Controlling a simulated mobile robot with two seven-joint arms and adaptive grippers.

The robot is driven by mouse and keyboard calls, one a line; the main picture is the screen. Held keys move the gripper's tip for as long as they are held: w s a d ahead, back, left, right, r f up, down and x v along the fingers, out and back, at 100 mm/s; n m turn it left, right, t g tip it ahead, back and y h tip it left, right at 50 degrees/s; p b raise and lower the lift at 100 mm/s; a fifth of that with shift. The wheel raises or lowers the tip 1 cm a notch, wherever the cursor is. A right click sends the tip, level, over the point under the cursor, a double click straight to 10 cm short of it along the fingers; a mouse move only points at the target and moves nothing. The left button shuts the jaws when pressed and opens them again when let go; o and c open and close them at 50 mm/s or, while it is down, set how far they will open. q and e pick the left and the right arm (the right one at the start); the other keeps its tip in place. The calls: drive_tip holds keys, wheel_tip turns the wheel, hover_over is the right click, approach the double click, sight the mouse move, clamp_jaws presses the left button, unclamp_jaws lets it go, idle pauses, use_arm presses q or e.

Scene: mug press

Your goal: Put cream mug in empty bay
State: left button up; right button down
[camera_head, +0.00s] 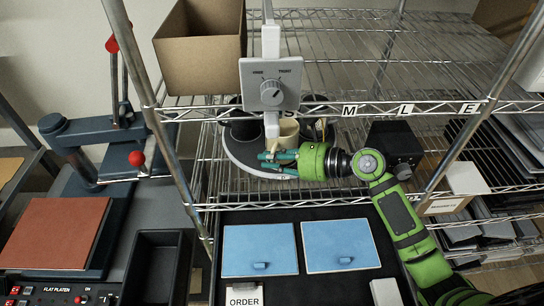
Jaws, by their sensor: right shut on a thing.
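The cream mug (288,131) is on the wire shelf area, below the grey control box of the mug press (257,66). Dark rounded shapes (243,127) stand to its left and right; I cannot tell which of them are bays and which are mugs. The press's grey rounded base (240,158) lies under them. My right gripper (270,161) reaches in from the right, its teal fingers just in front of the mug and over the front of the base. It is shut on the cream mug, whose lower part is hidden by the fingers. My left gripper is out of view.
A cardboard box (198,55) stands at the upper left on the wire rack. A dark tray below holds two blue panels (259,249) and an ORDER card (244,296). A flat press with a brown platen (55,235) stands at left. Rack posts flank the work area.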

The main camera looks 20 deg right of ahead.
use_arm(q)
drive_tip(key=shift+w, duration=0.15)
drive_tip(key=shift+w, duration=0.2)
use_arm(e)
drive_tip(key=c, duration=1.2)
unclamp_jaws()
drive_tip(key=shift+f, duration=0.1)
drive_tip(key=shift+s+d, duration=0.1)
drive_tip(key=shift+d, duration=0.05)
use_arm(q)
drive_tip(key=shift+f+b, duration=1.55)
use_arm(e)
drive_tip(key=shift+v, duration=5.9)
